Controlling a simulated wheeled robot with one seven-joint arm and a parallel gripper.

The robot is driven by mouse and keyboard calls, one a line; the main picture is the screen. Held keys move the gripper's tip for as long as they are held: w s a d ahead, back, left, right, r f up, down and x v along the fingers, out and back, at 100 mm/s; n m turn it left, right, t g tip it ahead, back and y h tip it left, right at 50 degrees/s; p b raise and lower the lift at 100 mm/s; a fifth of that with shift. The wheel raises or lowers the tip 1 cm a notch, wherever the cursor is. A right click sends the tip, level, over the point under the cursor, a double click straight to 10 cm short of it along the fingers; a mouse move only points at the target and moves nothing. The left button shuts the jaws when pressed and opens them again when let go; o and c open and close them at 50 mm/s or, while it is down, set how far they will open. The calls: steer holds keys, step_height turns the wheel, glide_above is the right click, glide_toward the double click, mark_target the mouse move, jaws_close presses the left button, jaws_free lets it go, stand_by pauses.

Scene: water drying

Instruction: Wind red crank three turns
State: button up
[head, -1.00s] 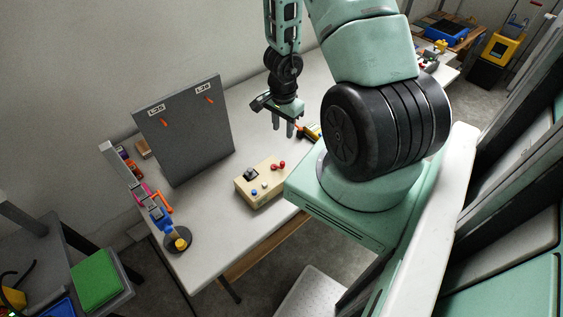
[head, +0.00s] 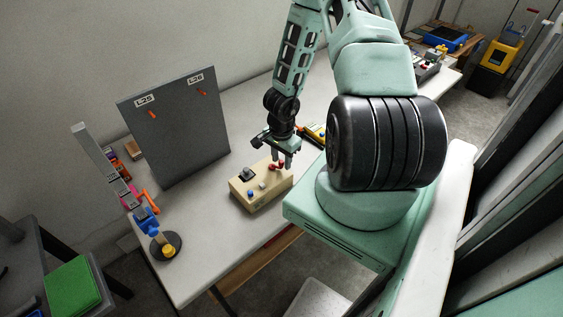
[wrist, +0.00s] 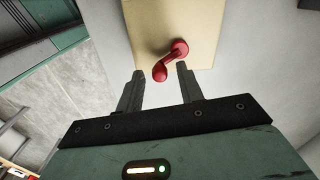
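The red crank (wrist: 171,59) is on the top of a tan box (head: 245,195), near the box's end. It has a hub and a bent arm with a rounded knob. In the wrist view the knob lies ahead of and between the two fingertips of my gripper (wrist: 157,75). The fingers are apart and nothing is seen clamped between them. In the head view my gripper (head: 283,165) is over the crank end of the box and partly hides the red crank (head: 274,168).
The box also carries a black switch (head: 246,175) and small knobs. A grey panel (head: 175,130) with orange hooks stands behind. A yellow-black tool (head: 314,133) lies right of my gripper. A round-based stand (head: 165,246) is at the table's left.

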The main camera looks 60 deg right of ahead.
steer(key=shift+f, duration=0.35)
steer(key=shift+c, duration=0.4)
jaws_close()
steer(key=shift+m, duration=0.3)
steer(key=shift+a+f+m+b, duration=0.1)
steer(key=shift+a+m+b, duration=0.3)
steer(key=shift+m+b, duration=0.65)
steer(key=shift+a+m+b, duration=0.25)
steer(key=shift+m+b, duration=0.05)
steer(key=shift+m, duration=0.6)
steer(key=shift+a+m+b, duration=0.2)
steer(key=shift+m+b, duration=0.05)
steer(key=shift+m, duration=0.6)
